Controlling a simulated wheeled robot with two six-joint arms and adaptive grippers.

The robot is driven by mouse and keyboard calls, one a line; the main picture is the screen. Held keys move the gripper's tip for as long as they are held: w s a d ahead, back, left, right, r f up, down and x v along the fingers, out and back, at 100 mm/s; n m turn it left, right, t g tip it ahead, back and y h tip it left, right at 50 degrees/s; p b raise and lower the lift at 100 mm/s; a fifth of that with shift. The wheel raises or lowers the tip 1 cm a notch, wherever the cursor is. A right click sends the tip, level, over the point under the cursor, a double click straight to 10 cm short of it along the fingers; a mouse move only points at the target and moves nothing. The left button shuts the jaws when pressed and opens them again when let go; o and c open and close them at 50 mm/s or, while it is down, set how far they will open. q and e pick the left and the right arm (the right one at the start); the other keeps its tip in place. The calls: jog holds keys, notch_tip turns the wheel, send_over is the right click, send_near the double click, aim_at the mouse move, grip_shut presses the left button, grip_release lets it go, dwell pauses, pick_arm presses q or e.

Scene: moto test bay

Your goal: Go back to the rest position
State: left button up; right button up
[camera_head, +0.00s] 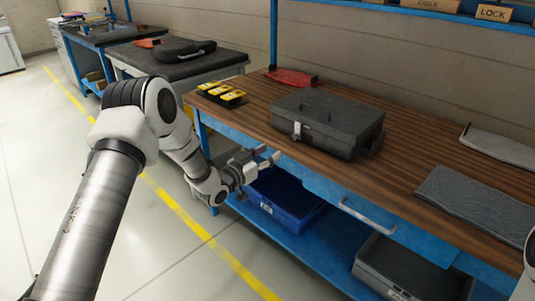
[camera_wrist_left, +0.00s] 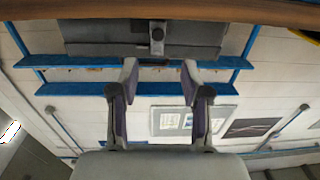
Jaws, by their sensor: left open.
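My left gripper (camera_head: 267,157) is in front of the wooden workbench (camera_head: 400,172), close to its front edge, below and left of the dark case. In the left wrist view its two fingers (camera_wrist_left: 160,72) stand apart with nothing between them. The closed dark grey case (camera_head: 327,120) sits on the bench top, with a light latch on its front. The case (camera_wrist_left: 105,38) also shows upside down at the top of the left wrist view, beyond the fingertips. My right gripper is not in view; only a bit of white arm shows at the right edge.
Yellow-and-black items (camera_head: 221,94) and a red item (camera_head: 290,77) lie on the bench. A grey ribbed mat (camera_head: 468,196) lies at the right. A blue bin (camera_head: 280,200) and a grey bin (camera_head: 412,268) stand on the lower shelf. The floor at the left is clear.

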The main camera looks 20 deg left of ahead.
pick_arm(q)
jog(key=s+d+f+n+g+y+p, duration=0.1)
jog(key=s+d+f+g+p, duration=0.3)
jog(key=s+f, duration=0.35)
jog(key=s+d+f+n+g+p, duration=0.1)
jog(key=s+d+f+g+p, duration=0.35)
jog(key=s, duration=0.45)
jog(key=s+a+f+g+y, duration=0.1)
jog(key=s+f+g, duration=0.1)
jog(key=s, duration=0.8)
jog(key=s+a+f+n+g+y+p, duration=0.1)
jog(key=s+f+g+y, duration=0.1)
jog(key=s, duration=0.8)
jog(key=s+a+f+n+g+y+p, duration=0.1)
jog(key=s+g, duration=0.3)
jog(key=s, duration=0.6)
jog(key=shift+a+f+g+y, duration=0.15)
jog(key=shift+f+g+y, duration=0.15)
jog(key=shift+f+g, duration=0.1)
